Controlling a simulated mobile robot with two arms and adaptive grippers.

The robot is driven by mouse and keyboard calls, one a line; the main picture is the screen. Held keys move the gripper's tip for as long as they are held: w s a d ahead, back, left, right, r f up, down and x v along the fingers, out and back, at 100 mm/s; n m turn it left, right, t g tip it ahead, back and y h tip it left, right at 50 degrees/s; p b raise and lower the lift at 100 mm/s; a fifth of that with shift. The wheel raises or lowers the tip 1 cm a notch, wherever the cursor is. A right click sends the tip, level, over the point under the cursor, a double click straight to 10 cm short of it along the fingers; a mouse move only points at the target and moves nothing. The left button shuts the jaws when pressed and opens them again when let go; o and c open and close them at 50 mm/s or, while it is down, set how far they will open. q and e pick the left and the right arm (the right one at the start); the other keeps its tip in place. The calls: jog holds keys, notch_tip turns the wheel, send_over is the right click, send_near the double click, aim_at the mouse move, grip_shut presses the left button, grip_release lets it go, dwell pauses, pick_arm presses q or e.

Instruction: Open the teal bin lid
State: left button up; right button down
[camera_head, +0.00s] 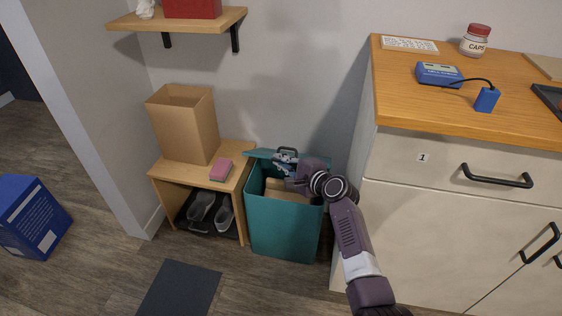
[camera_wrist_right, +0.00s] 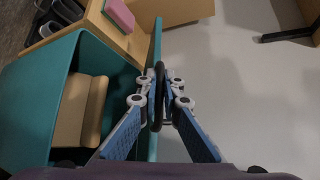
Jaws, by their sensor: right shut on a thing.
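The teal bin (camera_head: 283,228) stands on the floor between the wooden bench and the cabinet. Its teal lid (camera_head: 262,154) is raised at the back, and the bin's inside shows a tan object (camera_head: 288,188). In the right wrist view the lid (camera_wrist_right: 154,45) appears nearly edge-on, with the open bin (camera_wrist_right: 35,85) and the tan object (camera_wrist_right: 82,110) to its left. My right gripper (camera_head: 286,158) is shut on the lid's black handle (camera_wrist_right: 158,95); its fingers hide part of the handle. My left gripper is not in view.
The wooden bench (camera_head: 236,178) left of the bin carries an open cardboard box (camera_head: 184,125) and a pink sponge (camera_head: 221,170); shoes sit beneath it. The cabinet (camera_head: 420,215) stands close on the right. A wall shelf (camera_head: 185,20) hangs above. A dark mat (camera_head: 180,288) lies in front.

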jog(key=shift+w, duration=0.1)
jog(key=c, duration=2.1)
grip_release()
jog(key=shift+d, duration=0.1)
jog(key=v, duration=0.7)
jog(key=shift+s, duration=0.4)
jog(key=shift+r, duration=0.1)
